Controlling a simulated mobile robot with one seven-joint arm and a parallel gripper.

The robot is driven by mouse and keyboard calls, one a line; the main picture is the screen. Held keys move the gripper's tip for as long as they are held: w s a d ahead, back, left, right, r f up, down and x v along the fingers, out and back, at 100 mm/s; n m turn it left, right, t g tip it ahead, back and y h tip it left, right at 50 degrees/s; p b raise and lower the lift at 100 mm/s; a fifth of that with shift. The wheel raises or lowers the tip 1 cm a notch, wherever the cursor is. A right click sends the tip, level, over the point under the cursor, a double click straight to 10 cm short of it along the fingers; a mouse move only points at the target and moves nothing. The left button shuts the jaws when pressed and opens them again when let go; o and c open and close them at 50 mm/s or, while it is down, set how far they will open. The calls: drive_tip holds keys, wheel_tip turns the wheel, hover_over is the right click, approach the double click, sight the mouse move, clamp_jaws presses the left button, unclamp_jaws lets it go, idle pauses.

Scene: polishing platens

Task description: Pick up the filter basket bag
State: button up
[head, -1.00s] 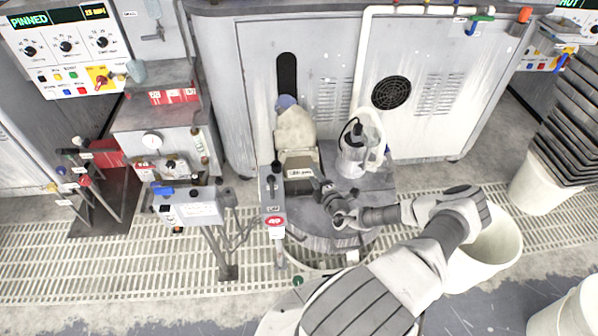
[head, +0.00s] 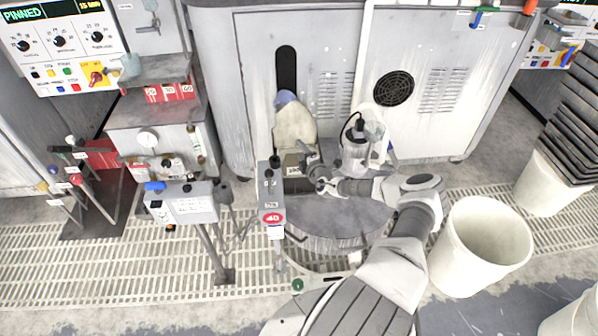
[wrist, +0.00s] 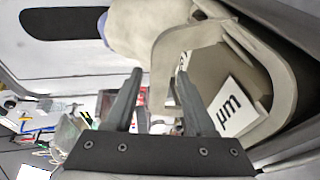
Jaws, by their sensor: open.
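The filter basket bag (head: 295,128) is a cream bag with a blue patch at its top, standing at the back of the round grey platform. A beige basket part with a label is at its lower front. In the wrist view, the cream bag (wrist: 135,28) is at the top, and a beige loop handle (wrist: 160,88) and a "µm" label (wrist: 232,105) are near. My gripper (wrist: 160,72) is open. One leg of the handle shows between its fingertips, but I cannot tell whether it is between or behind them. In the head view my gripper (head: 312,168) is at the basket's front right.
A clear pitcher (head: 356,150) stands right of the bag. A control post with a red button (head: 271,217) is at the front left of the platform (head: 335,222). A white bucket (head: 480,245) is beside my arm. The grey machine wall (head: 330,60) rises behind.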

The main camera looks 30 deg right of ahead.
drive_tip(key=shift+w, duration=0.3)
drive_tip(key=shift+c, duration=0.3)
clamp_jaws()
idle(1.0)
